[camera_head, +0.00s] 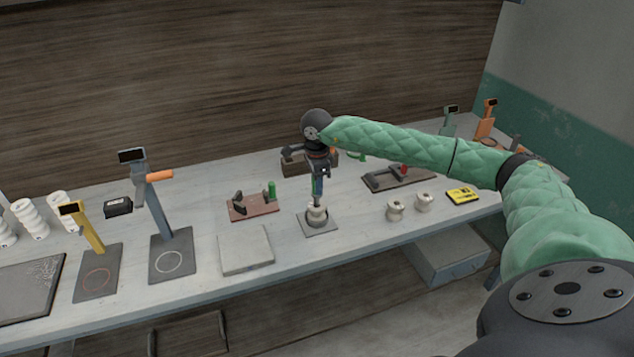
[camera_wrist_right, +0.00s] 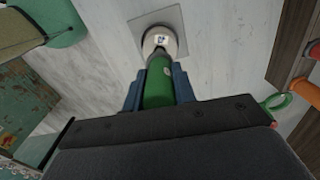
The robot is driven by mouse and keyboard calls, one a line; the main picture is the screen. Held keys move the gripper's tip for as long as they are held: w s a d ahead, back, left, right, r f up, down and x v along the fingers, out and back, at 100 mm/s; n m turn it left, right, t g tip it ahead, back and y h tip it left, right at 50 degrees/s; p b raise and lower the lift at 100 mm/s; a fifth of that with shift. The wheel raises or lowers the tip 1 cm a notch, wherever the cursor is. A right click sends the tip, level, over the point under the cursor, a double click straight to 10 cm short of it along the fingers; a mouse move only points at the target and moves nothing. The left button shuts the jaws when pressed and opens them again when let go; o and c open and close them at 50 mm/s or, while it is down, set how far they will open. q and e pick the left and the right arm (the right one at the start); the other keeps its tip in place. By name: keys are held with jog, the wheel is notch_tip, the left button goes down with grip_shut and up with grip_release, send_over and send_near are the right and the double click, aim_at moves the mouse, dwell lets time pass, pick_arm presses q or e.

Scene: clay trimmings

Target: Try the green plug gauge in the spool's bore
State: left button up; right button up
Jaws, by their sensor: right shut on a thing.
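My right gripper (camera_head: 317,190) is shut on a green plug gauge (camera_wrist_right: 158,85), pointing down over a pale spool (camera_head: 316,214). The spool stands on a small grey plate (camera_head: 307,231) near the middle of the bench. In the right wrist view, the gauge's lower end lines up with the top of the spool (camera_wrist_right: 152,44), at its bore. I cannot tell whether the tip is inside the bore or just above it. The jaws hide part of the gauge. My left gripper is not in view.
A red-brown stand (camera_head: 252,210) with a green upright piece is left of the plate, a flat grey slab (camera_head: 246,261) in front of it. Two pale spools (camera_head: 395,211) and a yellow box (camera_head: 462,196) lie to the right. A dark fixture (camera_head: 385,182) stands behind them.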

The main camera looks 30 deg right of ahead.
aim_at(317, 211)
jog(key=shift+f, duration=0.1)
jog(key=shift+b, duration=0.4)
dwell(0.6)
jog(key=shift+b, duration=0.85)
dwell(1.2)
jog(key=shift+f+b, duration=1.8)
jog(key=shift+f, duration=0.3)
dwell(0.9)
jog(key=shift+s+a+f+b, duration=0.15)
jog(key=shift+f+b, duration=0.1)
jog(key=shift+b, duration=0.2)
dwell(1.4)
